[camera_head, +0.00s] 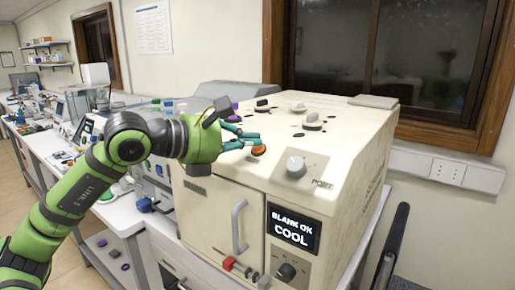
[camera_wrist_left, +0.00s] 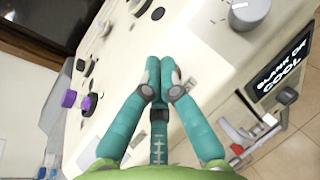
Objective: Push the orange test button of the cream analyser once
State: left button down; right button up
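The cream analyser (camera_head: 345,150) fills the right middle of the head view. Its orange test button (camera_head: 259,151) is on the top near the front edge, left of a grey knob (camera_head: 297,167). My left gripper (camera_head: 256,140) is over the top, teal fingertips just beside and behind the button in the picture; whether they touch it I cannot tell. In the left wrist view the fingers (camera_wrist_left: 160,68) are together with nothing between them, and the button does not show, perhaps hidden behind them. The screen (camera_head: 293,229) reads "BLANK OK COOL". My right gripper is not in view.
Several dark and purple caps or knobs (camera_head: 313,121) stand on the analyser's top. A grey door handle (camera_head: 239,226), a red-ended part (camera_head: 229,263) and a black knob (camera_head: 286,271) are on its front. A cluttered bench (camera_head: 60,150) runs along the left; a window is behind.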

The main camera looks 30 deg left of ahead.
pick_arm(q)
jog(key=shift+w+f, duration=0.2)
jog(key=shift+f, duration=0.05)
jog(key=shift+w+f, duration=0.2)
jog(key=shift+f, duration=0.2)
dwell(0.6)
jog(key=shift+s+r, duration=0.1)
jog(key=shift+r, duration=0.05)
jog(key=shift+s+r, duration=0.4)
jog(key=shift+r, duration=0.15)
jog(key=shift+s+r, duration=0.25)
jog(key=shift+r, duration=0.3)
jog(key=s+r, duration=0.2)
jog(key=r, duration=0.1)
jog(key=shift+s+a, duration=0.15)
dwell(0.8)
